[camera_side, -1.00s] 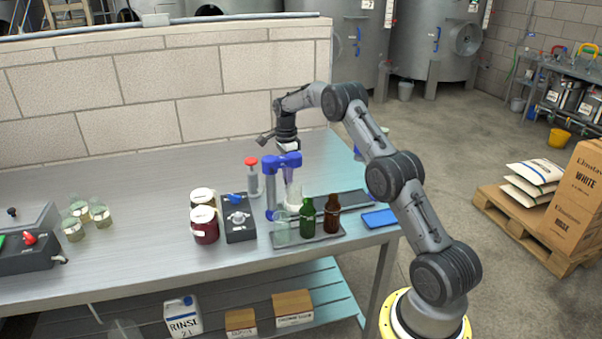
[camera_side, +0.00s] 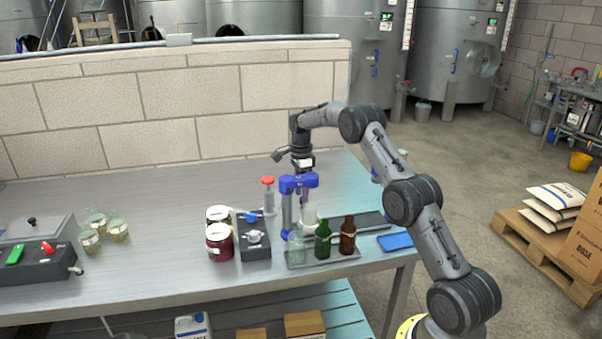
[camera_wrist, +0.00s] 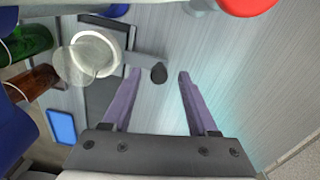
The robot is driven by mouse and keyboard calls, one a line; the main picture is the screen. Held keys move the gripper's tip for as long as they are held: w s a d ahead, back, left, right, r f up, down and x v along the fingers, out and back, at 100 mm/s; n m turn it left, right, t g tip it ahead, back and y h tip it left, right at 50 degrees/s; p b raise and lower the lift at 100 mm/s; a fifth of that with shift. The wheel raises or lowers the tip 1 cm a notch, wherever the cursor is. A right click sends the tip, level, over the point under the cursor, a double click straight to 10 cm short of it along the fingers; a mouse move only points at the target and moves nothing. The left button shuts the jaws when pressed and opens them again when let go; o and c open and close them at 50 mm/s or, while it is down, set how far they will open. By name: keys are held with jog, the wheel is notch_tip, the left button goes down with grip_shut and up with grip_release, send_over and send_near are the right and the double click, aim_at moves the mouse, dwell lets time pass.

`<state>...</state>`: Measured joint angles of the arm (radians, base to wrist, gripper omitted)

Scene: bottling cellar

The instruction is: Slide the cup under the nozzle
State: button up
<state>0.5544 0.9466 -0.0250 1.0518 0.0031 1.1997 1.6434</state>
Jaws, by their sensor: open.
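A pale cup (camera_side: 309,214) stands on the bench, low beside the blue nozzle stand (camera_side: 286,212). From the side view I cannot tell whether it is directly under the nozzle. In the wrist view the cup (camera_wrist: 95,52) shows its round rim at upper left. A grey handle with a dark rounded end (camera_wrist: 158,73) reaches from it toward my fingers. My gripper (camera_wrist: 159,74) is open, and that dark end lies between the fingertips in the picture. Whether it touches them cannot be told. In the side view the blue nozzle head partly hides my gripper.
A green bottle (camera_side: 322,240), a brown bottle (camera_side: 347,236) and a clear one stand on a tray in front. A blue pad (camera_side: 395,241) lies right.

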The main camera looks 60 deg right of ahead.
notch_tip(320, 180, up, 13)
jog(key=shift+w+f, duration=0.15)
jog(key=shift+f, duration=0.05)
jog(key=shift+d, duration=0.1)
